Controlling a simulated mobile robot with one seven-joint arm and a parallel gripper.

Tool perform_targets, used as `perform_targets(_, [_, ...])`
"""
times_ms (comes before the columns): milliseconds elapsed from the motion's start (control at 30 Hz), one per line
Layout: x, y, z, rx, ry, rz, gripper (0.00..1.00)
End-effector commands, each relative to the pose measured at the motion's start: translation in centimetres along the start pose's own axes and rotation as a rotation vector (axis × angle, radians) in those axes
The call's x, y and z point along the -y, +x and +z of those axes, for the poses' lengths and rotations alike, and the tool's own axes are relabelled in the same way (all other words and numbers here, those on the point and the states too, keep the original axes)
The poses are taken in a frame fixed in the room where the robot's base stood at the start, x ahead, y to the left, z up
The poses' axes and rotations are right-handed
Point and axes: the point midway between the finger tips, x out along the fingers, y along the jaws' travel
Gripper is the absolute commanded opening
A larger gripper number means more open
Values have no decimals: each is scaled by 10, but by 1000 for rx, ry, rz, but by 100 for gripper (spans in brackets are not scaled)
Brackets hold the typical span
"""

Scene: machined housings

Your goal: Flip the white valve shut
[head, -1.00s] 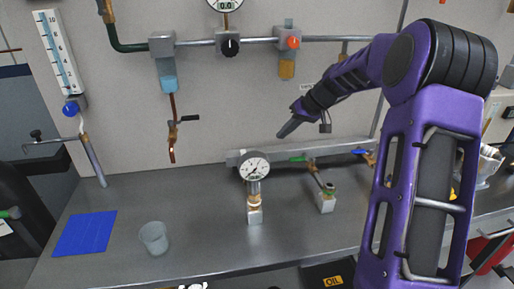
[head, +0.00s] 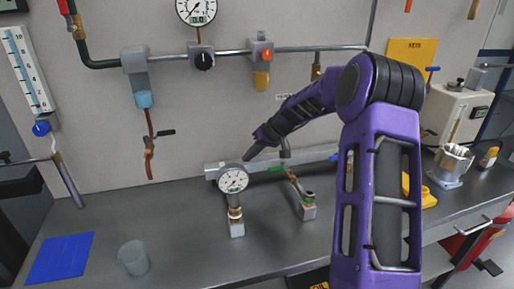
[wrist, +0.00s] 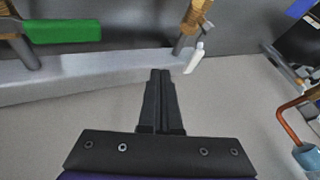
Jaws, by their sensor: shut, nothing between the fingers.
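The white valve handle (wrist: 194,57) shows in the wrist view, just right of my fingertips, hanging at a slant beside a brass fitting (wrist: 194,14) on the grey rail. My gripper (wrist: 160,73) is shut and empty, its fingertips close to the handle with a small gap in the picture. In the head view my gripper (head: 248,156) is above the rail, just behind and above the round gauge (head: 233,179). I cannot make out the white handle in the head view; the gauge probably covers it.
A green handle (wrist: 62,31) sits on the same rail, left in the wrist view. The gauge stands on the bench in front of the rail. A copper pipe (wrist: 294,122) is at the right of the wrist view. A clear cup (head: 133,258) and blue mat (head: 60,258) lie on the left.

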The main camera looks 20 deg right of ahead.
Motion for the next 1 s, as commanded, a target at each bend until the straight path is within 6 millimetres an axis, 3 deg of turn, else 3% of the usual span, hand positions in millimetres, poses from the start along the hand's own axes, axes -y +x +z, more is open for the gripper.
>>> perform_targets(100, [0, 26, 0, 2, 0, -2, 0])
perform_targets(300, [27, 36, -1, 0, -2, 1, 0])
perform_targets(533, [35, 41, 0, -1, 0, 1, 0])
perform_targets(1000, [32, 40, -1, 5, -12, -6, 0])
